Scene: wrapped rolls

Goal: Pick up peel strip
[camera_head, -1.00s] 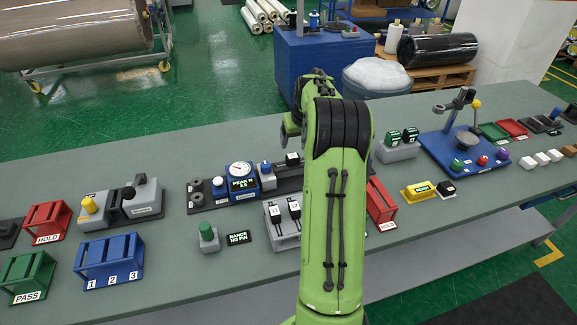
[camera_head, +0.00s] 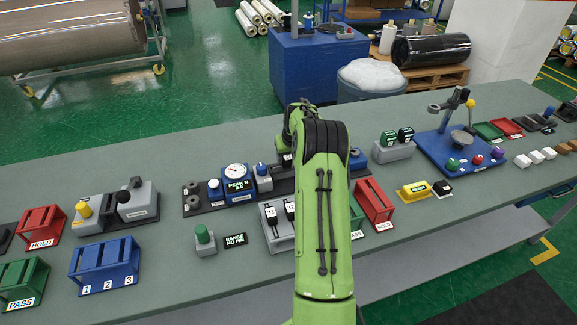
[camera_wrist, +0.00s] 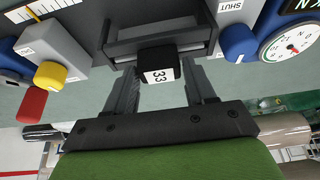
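A black tab marked 33 (camera_wrist: 160,70) sits at a dark slotted holder (camera_wrist: 120,40) in the wrist view. It looks like the end of a peel strip; the rest is hidden. My gripper (camera_wrist: 160,88) is open, with one finger on each side of the tab and a gap visible on both sides. In the head view my arm hides the gripper and that tab. Two similar black tabs, 31 (camera_head: 271,217) and 32 (camera_head: 290,211), stand in a grey rack (camera_head: 283,243).
Beside the holder are a round dial gauge (camera_wrist: 285,42) and a grey block with a yellow knob (camera_wrist: 50,73). In the head view, a red HOLD rack (camera_head: 375,207) stands right of my arm. A blue rack (camera_head: 105,262) stands at the left.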

